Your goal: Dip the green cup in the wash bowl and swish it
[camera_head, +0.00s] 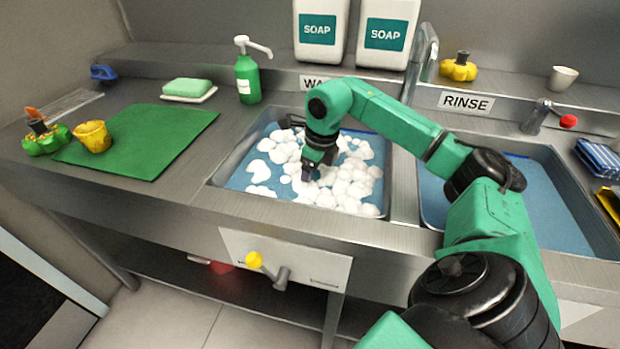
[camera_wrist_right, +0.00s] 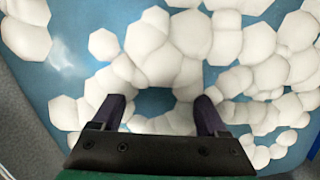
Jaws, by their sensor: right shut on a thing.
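The wash bowl (camera_head: 233,172) is the left sink, holding blue water and white foam (camera_head: 352,183). My right gripper (camera_head: 307,177) reaches down into this foam. In the right wrist view, its two dark fingers (camera_wrist_right: 155,112) stand apart around a round dark-blue gap in the foam. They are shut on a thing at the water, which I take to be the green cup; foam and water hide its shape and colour. No green cup shows elsewhere. My left gripper is not in view.
The rinse sink (camera_head: 436,190) is on the right, past a metal divider. A green soap pump (camera_head: 248,80) stands behind the wash bowl's left corner. A stained yellow cup (camera_head: 94,137) stands on a green mat (camera_head: 160,145) at left.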

